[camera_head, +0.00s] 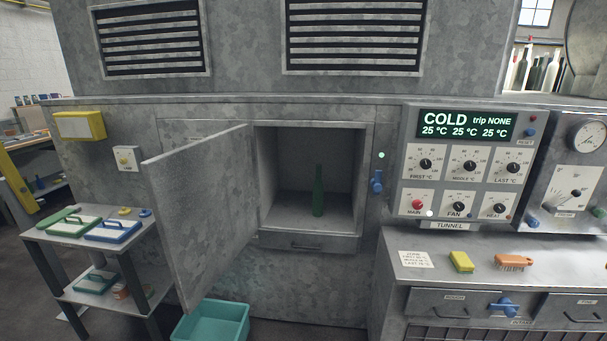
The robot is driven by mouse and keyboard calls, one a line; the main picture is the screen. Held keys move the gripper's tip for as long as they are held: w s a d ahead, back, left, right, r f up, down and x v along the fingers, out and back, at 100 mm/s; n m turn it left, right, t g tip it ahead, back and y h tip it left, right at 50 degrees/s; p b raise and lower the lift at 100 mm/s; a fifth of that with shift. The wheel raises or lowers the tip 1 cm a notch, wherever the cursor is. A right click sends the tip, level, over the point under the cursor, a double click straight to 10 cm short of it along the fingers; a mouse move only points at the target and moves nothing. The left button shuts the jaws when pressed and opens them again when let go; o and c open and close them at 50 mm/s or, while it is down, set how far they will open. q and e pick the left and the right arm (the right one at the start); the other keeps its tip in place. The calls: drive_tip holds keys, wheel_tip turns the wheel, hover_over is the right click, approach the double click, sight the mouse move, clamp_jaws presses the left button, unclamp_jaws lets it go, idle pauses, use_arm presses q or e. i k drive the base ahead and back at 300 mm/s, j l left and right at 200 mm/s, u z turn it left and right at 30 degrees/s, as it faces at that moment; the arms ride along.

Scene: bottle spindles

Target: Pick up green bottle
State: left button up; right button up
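A green bottle (318,192) stands upright on the floor of an open square compartment (285,214) in the grey metal machine. The compartment's grey door (205,205) is swung open to the left. The bottle is in plain view and nothing touches it. Neither of my grippers shows in the head view.
A control panel (460,160) reading COLD is right of the compartment. Below it, a bench (480,272) holds a yellow sponge (461,262) and an orange brush (514,262). A teal bin (212,322) sits below the door. A shelf cart (70,240) with trays stands at left.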

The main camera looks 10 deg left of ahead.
sight(317, 187)
drive_tip(key=i+j+z, duration=0.35)
drive_tip(key=j, duration=0.9)
drive_tip(key=i+j+z, duration=0.15)
drive_tip(key=j+z, duration=0.2)
drive_tip(key=j, duration=0.9)
drive_tip(key=j+z, duration=0.3)
drive_tip(key=j, duration=0.95)
drive_tip(key=i+l, duration=0.25)
drive_tip(key=l, duration=0.2)
